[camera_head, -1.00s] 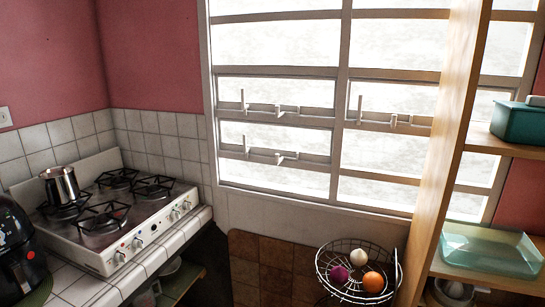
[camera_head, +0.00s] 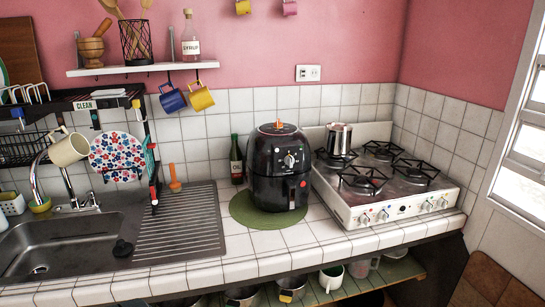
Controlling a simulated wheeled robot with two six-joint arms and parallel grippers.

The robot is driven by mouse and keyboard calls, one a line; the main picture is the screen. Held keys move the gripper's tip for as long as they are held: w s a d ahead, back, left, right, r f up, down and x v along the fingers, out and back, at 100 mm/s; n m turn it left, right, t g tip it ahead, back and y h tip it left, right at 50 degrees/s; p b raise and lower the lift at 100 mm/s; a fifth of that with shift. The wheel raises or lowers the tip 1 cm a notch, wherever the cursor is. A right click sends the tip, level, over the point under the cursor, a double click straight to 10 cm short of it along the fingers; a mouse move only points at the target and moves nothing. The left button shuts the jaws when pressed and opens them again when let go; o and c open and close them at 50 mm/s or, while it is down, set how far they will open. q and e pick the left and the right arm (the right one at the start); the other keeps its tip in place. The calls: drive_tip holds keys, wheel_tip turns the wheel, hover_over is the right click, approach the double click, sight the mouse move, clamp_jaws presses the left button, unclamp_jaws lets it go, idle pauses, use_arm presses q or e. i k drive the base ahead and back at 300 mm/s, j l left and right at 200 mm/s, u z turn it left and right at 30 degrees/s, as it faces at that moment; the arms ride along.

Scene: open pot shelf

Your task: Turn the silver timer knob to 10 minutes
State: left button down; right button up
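A black air fryer (camera_head: 268,165) stands on the counter in the middle of the view. A small round silver knob (camera_head: 290,160) is on its front, with small markings around it that are too small to read. I cannot tell which minute the knob points to. A drawer handle with a red mark (camera_head: 303,184) is below the knob. Neither of my grippers is in view.
A green round mat (camera_head: 240,208) lies under the fryer. The white gas stove (camera_head: 400,208), with several front knobs and a silver pot (camera_head: 339,141), is close on the right. A dark bottle (camera_head: 237,160) stands behind left. Bare tiled counter (camera_head: 310,240) lies in front.

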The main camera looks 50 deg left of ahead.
sight(288, 159)
drive_tip(key=u, duration=1.45)
